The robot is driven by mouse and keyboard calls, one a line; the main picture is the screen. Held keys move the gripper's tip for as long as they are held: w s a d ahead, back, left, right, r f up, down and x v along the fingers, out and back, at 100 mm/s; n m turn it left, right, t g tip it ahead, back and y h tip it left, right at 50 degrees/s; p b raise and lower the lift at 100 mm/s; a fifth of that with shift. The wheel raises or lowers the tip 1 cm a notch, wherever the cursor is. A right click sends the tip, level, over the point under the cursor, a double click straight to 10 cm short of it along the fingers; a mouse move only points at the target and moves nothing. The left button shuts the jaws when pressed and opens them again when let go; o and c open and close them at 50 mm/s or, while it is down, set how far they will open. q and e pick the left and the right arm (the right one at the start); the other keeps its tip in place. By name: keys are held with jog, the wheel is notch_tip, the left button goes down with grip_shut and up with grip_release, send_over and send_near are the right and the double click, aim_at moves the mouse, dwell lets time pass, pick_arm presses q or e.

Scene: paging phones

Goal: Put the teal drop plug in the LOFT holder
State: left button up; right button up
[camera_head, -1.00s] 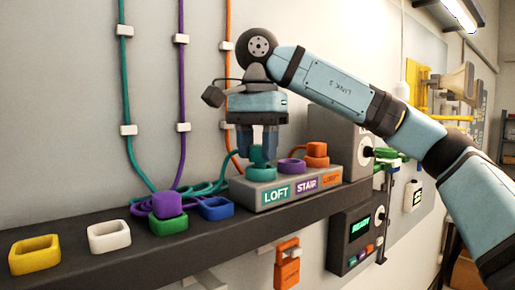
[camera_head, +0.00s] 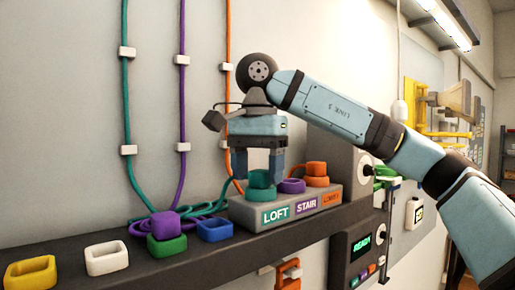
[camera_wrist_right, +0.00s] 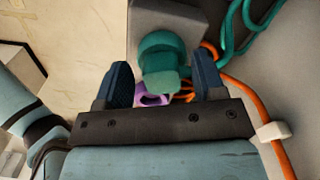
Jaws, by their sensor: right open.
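The teal drop plug (camera_head: 259,177) sits in the teal ring of the LOFT holder (camera_head: 262,193), partly hidden by my right gripper. My right gripper (camera_head: 260,179) points down over it, with its fingers apart on either side of the plug. In the right wrist view the teal plug (camera_wrist_right: 165,62) shows between the two spread fingers (camera_wrist_right: 165,82), with gaps to both. The LOFT label (camera_head: 276,214) is on the front of the grey holder block. My left gripper is not in view.
The purple STAIR ring (camera_head: 292,186) looks empty. An orange plug (camera_head: 316,169) sits in the ring to its right. A purple plug (camera_head: 165,221) sits on a green ring (camera_head: 167,245); blue (camera_head: 215,229), white (camera_head: 106,259) and yellow (camera_head: 30,272) rings line the shelf.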

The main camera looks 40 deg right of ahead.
aim_at(258, 171)
notch_tip(258, 171, up, 12)
jog(key=shift+r, duration=0.15)
dwell(0.4)
dwell(1.6)
